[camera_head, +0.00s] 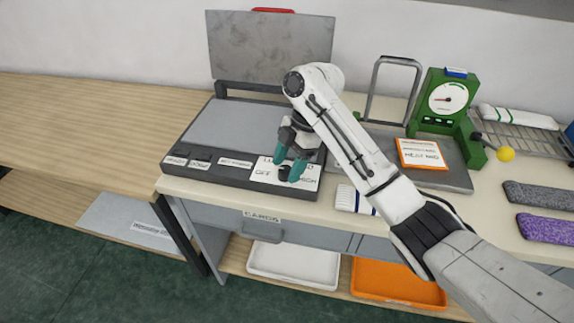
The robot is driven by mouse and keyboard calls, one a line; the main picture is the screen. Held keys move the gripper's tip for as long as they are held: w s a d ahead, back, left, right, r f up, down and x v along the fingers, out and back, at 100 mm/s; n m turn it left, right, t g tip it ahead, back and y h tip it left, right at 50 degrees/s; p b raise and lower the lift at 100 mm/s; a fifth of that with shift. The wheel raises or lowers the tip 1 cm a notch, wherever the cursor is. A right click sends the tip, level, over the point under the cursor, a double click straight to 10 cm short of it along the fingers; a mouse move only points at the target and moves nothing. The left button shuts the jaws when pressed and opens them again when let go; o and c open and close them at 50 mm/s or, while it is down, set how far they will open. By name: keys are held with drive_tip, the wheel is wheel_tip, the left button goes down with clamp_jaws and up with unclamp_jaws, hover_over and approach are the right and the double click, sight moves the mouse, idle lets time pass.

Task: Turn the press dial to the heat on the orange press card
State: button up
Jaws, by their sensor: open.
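The press (240,125) stands open on the table with its grey lid (270,48) raised. Its black dial (284,173) sits on a white label plate (265,175) at the front right. "OFF" shows on the left of the plate; the other labels are partly covered by my fingers. My gripper (289,168) is open, with its teal fingers pointing down around or just above the dial; I cannot tell if they touch it. The dial's pointer direction is hidden. The orange press card (422,153) lies to the right, and its bottom line seems to read "HEAT MID".
A green gauge stand (440,105) and a wire rack (520,130) are behind on the right. Grey (540,196) and purple (545,229) knitted pieces lie far right. The wooden surface at left is clear.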

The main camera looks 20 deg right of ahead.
drive_tip(key=shift+a+f, duration=0.15)
drive_tip(key=shift+f, duration=0.15)
drive_tip(key=shift+c, duration=0.3)
drive_tip(key=c, duration=0.9)
drive_tip(key=shift+c, duration=0.2)
